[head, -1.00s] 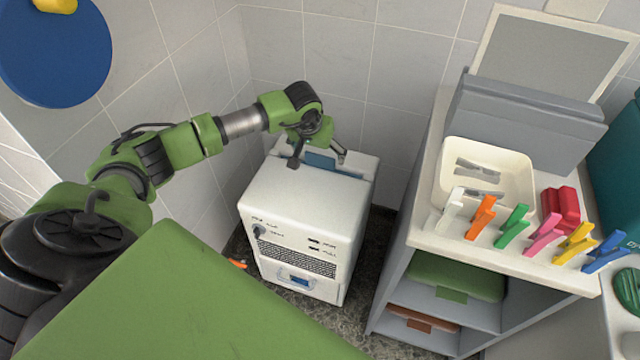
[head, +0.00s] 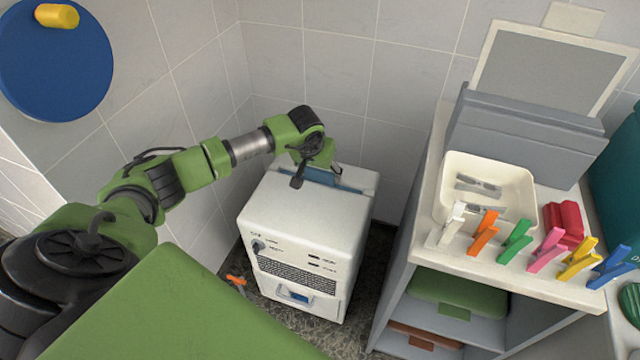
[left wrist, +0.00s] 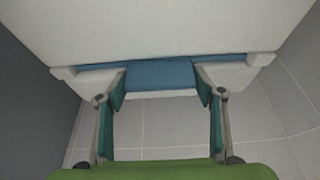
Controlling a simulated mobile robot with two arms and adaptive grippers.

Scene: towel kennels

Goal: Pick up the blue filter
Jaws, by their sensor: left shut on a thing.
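The blue filter (head: 347,187) sits in a slot along the top rear of the white machine (head: 300,222). In the left wrist view, its raised blue tab (left wrist: 160,75) stands between my fingers, and a thin blue strip runs along the slot to both sides. My left gripper (head: 317,177) is over the machine's top rear edge, shut on the filter's tab, with one fingertip at each side of it (left wrist: 162,82). In the head view, my gripper covers part of the filter. How deep the filter reaches into the machine is hidden. My right gripper is not in view.
A grey shelf unit (head: 398,305) stands to the right with a white tray (head: 447,190) and several coloured clips on top. Tiled walls are close behind and left of the machine. An orange-handled item (head: 236,281) lies on the floor beside the machine.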

